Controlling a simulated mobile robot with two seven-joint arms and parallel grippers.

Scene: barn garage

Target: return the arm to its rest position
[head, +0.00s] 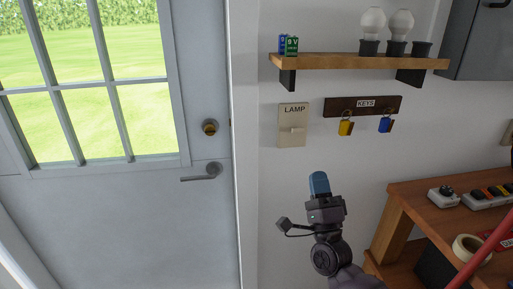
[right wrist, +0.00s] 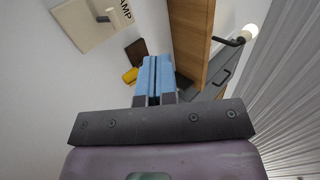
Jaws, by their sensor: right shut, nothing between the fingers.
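My right gripper (head: 319,181) has blue fingers and stands in front of the white wall, below the lamp switch plate, in the head view. In the right wrist view its blue fingers (right wrist: 157,78) are pressed together with nothing between them. The switch plate (head: 292,125) labelled LAMP is on the wall just above and left of the fingers; the gripper appears apart from it. It also shows in the right wrist view (right wrist: 88,22) at the upper left. My left gripper is not in view.
A wooden shelf (head: 360,61) holds batteries and bulbs above. A key rack (head: 362,106) with a yellow tag (head: 346,128) and a blue tag (head: 385,125) hangs below it. A wooden workbench (head: 418,200) stands at right with tape (head: 471,248). A door (head: 120,215) is at left.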

